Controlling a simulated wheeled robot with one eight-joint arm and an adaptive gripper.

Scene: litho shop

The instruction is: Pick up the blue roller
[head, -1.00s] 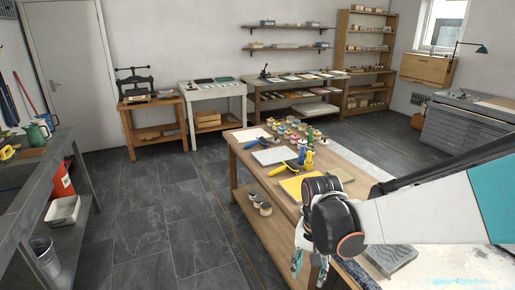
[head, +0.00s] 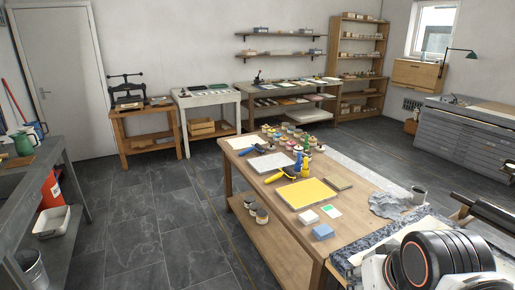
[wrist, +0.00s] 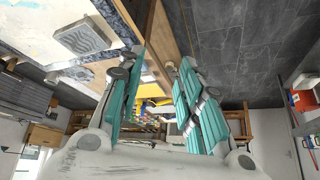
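The blue roller (head: 250,150) lies near the far left end of the wooden table, by a light grey slab, in the head view. A yellow-handled roller (head: 276,177) lies nearer, behind a yellow plate. My gripper is out of sight in the head view, where only part of my arm shows at the lower right. In the wrist view my gripper (wrist: 165,58) has its teal fingers spread with nothing between them. It is well apart from the blue roller. Small blue and yellow things show beyond the fingers there, too small to identify.
The dark tiled floor (head: 150,225) left of the table is clear.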

